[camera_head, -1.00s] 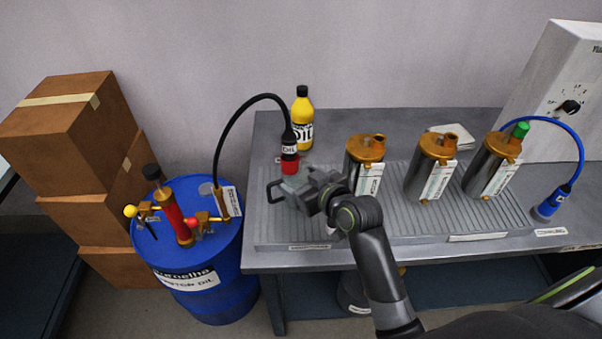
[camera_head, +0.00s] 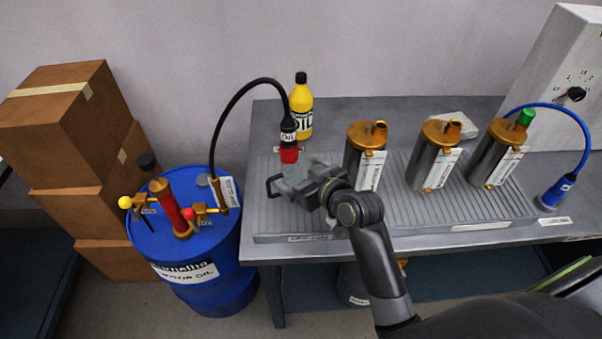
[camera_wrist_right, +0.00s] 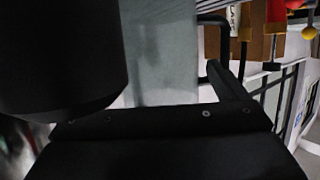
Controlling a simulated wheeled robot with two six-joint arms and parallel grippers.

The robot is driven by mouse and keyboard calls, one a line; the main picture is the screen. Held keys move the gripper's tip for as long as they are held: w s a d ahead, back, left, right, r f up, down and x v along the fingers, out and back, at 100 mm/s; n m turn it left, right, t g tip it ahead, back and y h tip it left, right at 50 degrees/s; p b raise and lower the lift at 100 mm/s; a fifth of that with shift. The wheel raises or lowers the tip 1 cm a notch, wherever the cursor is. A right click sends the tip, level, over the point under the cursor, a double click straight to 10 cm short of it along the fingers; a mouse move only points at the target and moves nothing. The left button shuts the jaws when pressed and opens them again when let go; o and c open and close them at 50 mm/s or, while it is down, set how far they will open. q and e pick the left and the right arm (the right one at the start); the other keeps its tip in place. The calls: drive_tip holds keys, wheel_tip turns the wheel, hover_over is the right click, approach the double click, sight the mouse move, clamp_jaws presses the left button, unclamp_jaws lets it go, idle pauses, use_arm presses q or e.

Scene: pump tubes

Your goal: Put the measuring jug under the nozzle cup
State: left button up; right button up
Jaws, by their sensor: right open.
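The measuring jug (camera_head: 289,184) is clear grey with a dark handle on its left. It appears in front of and below the red nozzle cup (camera_head: 289,155) at the black hose's end; I cannot tell whether it is directly beneath it. My right gripper (camera_head: 318,187) is at the jug's right side, hiding part of it. In the right wrist view the pale see-through jug wall (camera_wrist_right: 160,50) lies between the two black fingers (camera_wrist_right: 180,85), which are open. The jug's base is hidden. My left gripper is out of view.
A yellow oil bottle (camera_head: 302,107) stands behind the nozzle cup. Several metal jugs with gold tops (camera_head: 366,158) stand right of my gripper on the ribbed tray (camera_head: 400,218). A blue drum with a pump (camera_head: 190,276) stands left of the table, beside stacked boxes (camera_head: 70,130).

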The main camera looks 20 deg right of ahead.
drive_tip(key=shift+r, duration=0.1)
drive_tip(key=shift+s+r, duration=0.1)
drive_tip(key=v, duration=1.1)
drive_tip(key=shift+s+r, duration=0.15)
drive_tip(key=shift+s, duration=0.2)
drive_tip(key=shift+d, duration=0.1)
